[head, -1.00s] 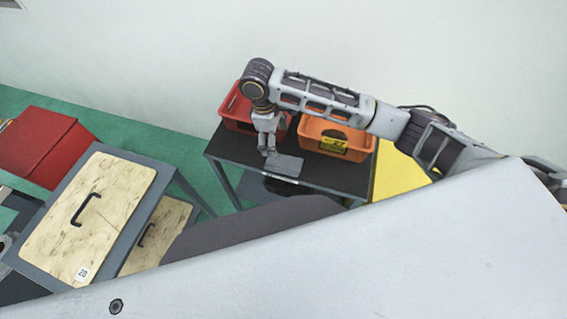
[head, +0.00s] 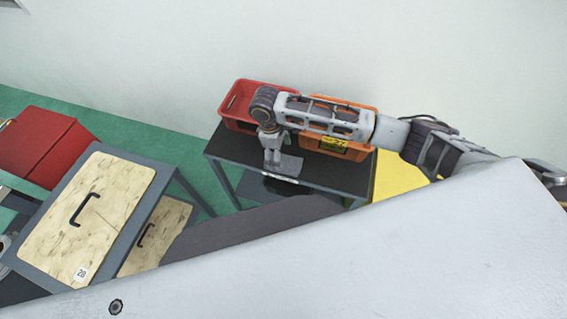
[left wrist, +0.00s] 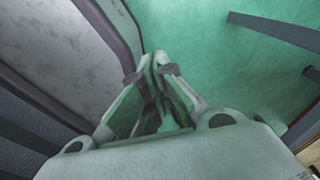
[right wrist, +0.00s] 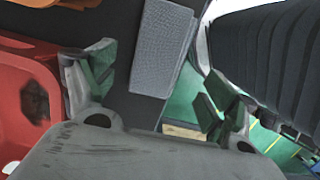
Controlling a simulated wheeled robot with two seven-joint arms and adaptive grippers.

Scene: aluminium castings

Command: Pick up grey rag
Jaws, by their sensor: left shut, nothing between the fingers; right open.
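The grey rag (head: 291,165) lies flat near the front edge of the dark table top (head: 230,150). In the right wrist view the rag (right wrist: 161,45) is a textured grey rectangle beyond and between the fingertips. My right gripper (head: 272,160) points down at the rag's left side in the head view and hides part of it. In the right wrist view the right gripper (right wrist: 158,85) is open, with nothing between its fingers. My left gripper (left wrist: 158,65) is shut and empty above green floor in the left wrist view. It is not visible in the head view.
A red bin (head: 234,104) and an orange bin (head: 342,147) stand at the back of the table, partly behind my right arm. A yellow surface (head: 393,176) is to the right. A wood-topped cabinet (head: 85,215) and a red box (head: 45,147) stand at left.

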